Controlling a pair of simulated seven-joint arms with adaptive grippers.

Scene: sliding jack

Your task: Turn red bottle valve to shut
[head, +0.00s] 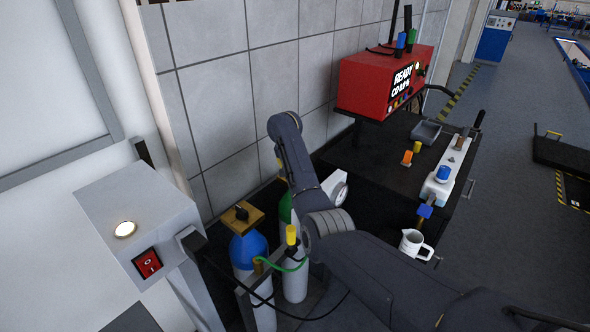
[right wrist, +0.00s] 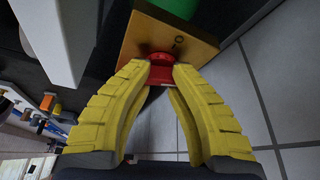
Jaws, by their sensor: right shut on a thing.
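The red bottle valve (right wrist: 160,72) is a small red knob in front of a wooden plate (right wrist: 192,45) in the right wrist view. A small dark mark shows on the plate beside the knob. My right gripper (right wrist: 160,68) has its yellow fingertips closed on the knob from both sides. Part of a green bottle (right wrist: 180,6) shows beyond the plate. My left gripper is not in view.
A blue bottle (head: 249,250) with a wooden top and black knob stands left of the green one. A grey bottle (head: 294,280) with a yellow cap stands in front. A tiled wall (head: 240,80) is close behind. A dark bench (head: 385,150) holds a white mug (head: 413,243).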

